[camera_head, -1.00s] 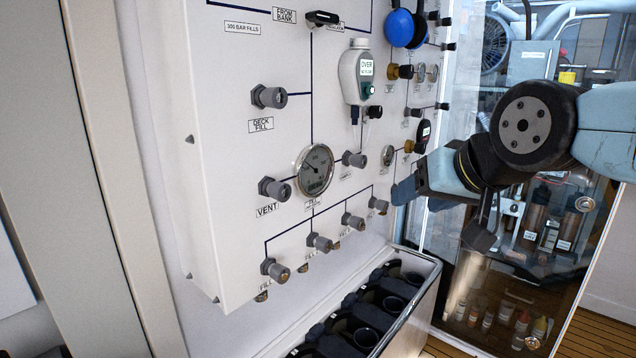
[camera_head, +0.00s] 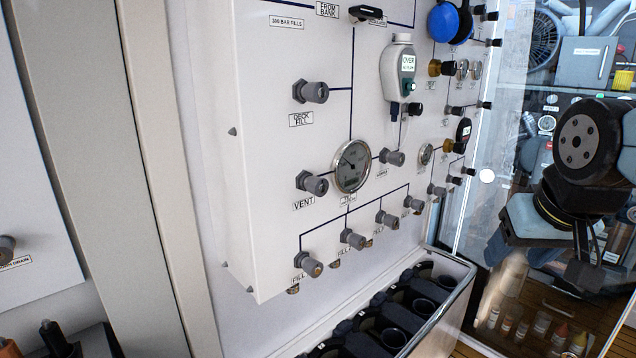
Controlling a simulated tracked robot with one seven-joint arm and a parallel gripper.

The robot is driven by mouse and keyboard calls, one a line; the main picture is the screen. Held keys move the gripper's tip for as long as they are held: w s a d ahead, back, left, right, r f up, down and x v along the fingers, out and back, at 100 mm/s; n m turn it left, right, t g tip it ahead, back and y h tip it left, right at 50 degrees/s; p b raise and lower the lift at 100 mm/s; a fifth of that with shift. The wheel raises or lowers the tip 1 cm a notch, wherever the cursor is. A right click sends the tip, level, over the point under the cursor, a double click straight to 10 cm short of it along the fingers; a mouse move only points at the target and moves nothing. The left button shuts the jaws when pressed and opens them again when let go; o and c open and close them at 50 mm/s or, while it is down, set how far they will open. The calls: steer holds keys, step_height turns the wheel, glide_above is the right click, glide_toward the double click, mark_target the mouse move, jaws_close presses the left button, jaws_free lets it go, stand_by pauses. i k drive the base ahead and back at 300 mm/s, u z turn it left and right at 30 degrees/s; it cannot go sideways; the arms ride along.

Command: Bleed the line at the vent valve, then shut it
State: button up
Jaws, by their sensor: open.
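The vent valve (camera_head: 312,183) is a grey knob on the white fill panel (camera_head: 270,225), with a VENT label under it. The round gauge (camera_head: 352,165) sits just to its right. Whether the valve is open or shut cannot be told. My gripper (camera_head: 590,268) is at the right of the view, well apart from the panel, pointing down. It is empty as far as I can see, with its fingers dark and partly cut off by the shadowed background.
Several similar grey knobs stick out of the panel, including the deck fill knob (camera_head: 311,91) above and the fill knobs (camera_head: 308,265) below. A bin of dark cylinders (camera_head: 455,290) stands under the panel. A glass-fronted cabinet is behind my arm.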

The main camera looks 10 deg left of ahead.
mark_target(319, 187)
steer(key=z, duration=0.9)
steer(key=k, duration=0.9)
steer(key=u, duration=0.3)
